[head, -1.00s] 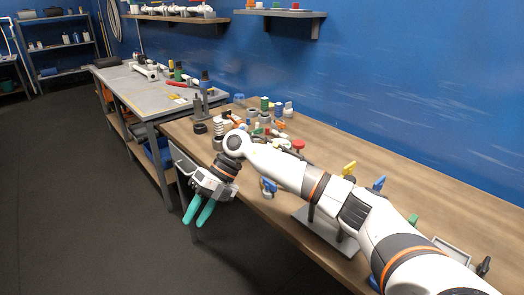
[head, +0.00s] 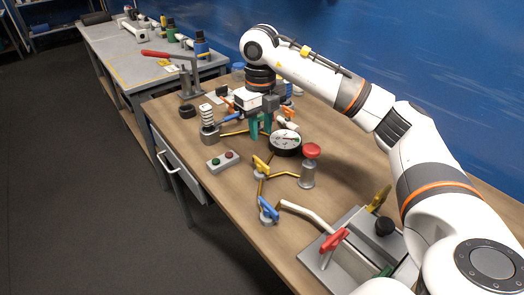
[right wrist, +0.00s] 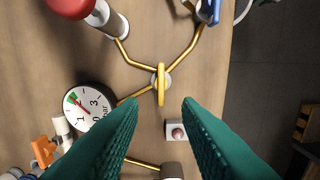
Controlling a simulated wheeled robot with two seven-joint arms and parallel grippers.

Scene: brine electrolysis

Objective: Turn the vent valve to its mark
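A yellow-handled valve (head: 261,165) sits on brass pipes on the wooden bench. It also shows in the right wrist view (right wrist: 161,82), straight ahead of the fingertips. A blue-handled valve (head: 268,208) stands nearer the bench's front edge, and its handle shows in the right wrist view (right wrist: 211,10). I cannot tell from labels which is the vent valve, and I make out no mark. My right gripper (head: 261,126) points down over the bench, beyond the yellow handle in the head view. Its green fingers are apart and empty, also in the right wrist view (right wrist: 162,103). My left gripper is out of view.
A round pressure gauge (head: 285,142) and a red-topped post (head: 310,164) stand beside the yellow valve. A plate with a red handle (head: 333,240) stands nearer. A grey table (head: 118,57) is beyond the bench.

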